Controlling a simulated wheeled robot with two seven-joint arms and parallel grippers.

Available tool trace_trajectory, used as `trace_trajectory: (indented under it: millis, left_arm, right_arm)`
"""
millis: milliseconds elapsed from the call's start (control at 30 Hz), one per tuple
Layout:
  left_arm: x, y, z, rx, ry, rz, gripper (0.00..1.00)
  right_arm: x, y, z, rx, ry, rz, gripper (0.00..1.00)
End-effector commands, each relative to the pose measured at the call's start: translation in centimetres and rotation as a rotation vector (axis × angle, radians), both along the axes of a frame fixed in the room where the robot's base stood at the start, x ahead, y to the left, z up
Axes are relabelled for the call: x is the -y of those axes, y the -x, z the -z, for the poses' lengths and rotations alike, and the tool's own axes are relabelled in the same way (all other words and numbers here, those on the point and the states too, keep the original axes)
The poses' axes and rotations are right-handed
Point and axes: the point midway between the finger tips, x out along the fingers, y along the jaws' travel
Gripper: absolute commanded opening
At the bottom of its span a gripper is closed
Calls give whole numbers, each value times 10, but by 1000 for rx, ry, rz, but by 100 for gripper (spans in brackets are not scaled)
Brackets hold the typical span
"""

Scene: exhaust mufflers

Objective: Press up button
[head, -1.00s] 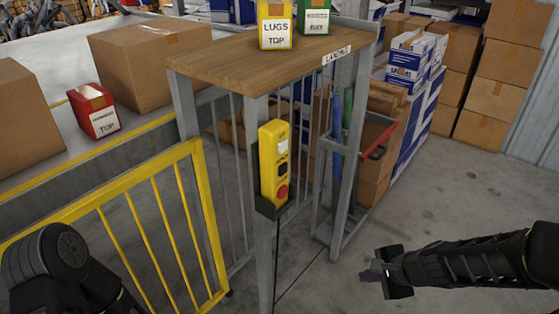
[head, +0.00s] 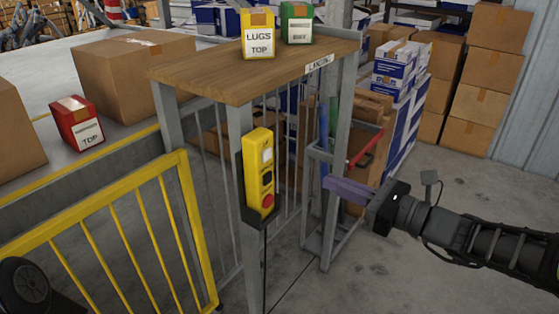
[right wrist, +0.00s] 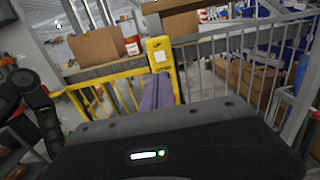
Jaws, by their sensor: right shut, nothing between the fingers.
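A yellow control box (head: 259,172) hangs upright on the front grey post of the landing stand. Its face carries a white button (head: 266,155) at the top, a black one (head: 266,179) in the middle and a red one (head: 267,200) at the bottom. Any marks on them are too small to read. My right gripper (head: 330,184) is shut and empty, right of the box and apart from it, with its fingers pointing left. In the right wrist view, the fingers (right wrist: 157,92) cover the lower part of the yellow box (right wrist: 161,48). My left gripper is out of view.
A wooden top (head: 260,68) with a yellow box (head: 258,34) and a green box (head: 297,23) is above the control box. A yellow gate (head: 120,225) stands at left. A grey rack (head: 335,190) lies behind my right fingers. Floor at lower right is clear.

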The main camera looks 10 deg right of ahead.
Motion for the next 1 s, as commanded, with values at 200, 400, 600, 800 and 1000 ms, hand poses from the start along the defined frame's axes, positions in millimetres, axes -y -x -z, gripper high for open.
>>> trace_trajectory:
  millis: [200, 400, 600, 800, 1000]
  left_arm:
    - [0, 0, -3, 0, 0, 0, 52]
    - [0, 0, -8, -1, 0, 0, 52]
    - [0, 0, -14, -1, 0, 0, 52]
    - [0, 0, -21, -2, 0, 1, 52]
    - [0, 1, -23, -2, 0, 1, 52]
  right_arm:
    - [-11, -13, 0, -1, 1, -3, 0]
    - [-33, -38, 0, -3, 1, -5, 0]
    - [-59, -70, -1, -3, 1, -4, 0]
    - [-80, -95, 0, -2, 2, -3, 0]
    - [-89, -106, 0, -1, 2, -1, 0]
